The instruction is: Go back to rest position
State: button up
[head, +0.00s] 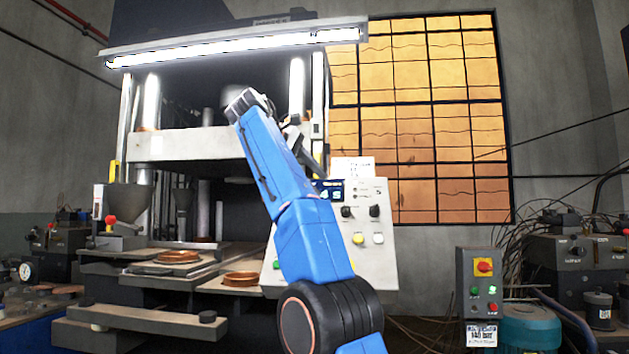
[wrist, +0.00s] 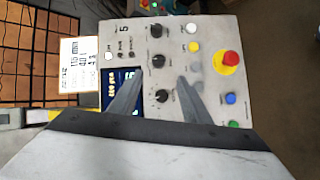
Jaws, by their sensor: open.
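My blue arm rises from the bottom middle of the head view and bends over at the top. My gripper (wrist: 158,78) is open, with its two grey fingers spread and nothing between them. The fingers point toward the press control panel (wrist: 205,35), which fills much of the wrist view behind them. In the head view the panel (head: 375,255) stands partly behind my arm. The gripper is small and partly covered by the arm there. No object is in its grasp.
A press (head: 180,143) stands at the left, with a brown disc (head: 179,257) on its plate and another brown disc (head: 242,279) to its right. The panel carries a red stop button (wrist: 229,62) and several knobs. A grey switch box (head: 483,300) stands at the right.

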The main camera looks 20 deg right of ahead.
jog(key=shift+d, duration=0.1)
dwell(0.3)
jog(key=s+a+f+m+y, duration=0.2)
jog(key=s+f+y, duration=0.1)
jog(key=s+f, duration=1)
jog(key=s+a+f+m+t+y, duration=0.1)
jog(key=s+f, duration=1.1)
jog(key=f, duration=1.4)
jog(key=s+a+f+m+t+y, duration=0.1)
jog(key=s+a+f+y, duration=0.4)
jog(key=s+f, duration=0.8)
notch_tip(320, 180, down, 6)
jog(key=shift+s+f+m+y, duration=0.25)
jog(key=shift+s+m+y, duration=0.1)
jog(key=shift+m+y, duration=0.45)
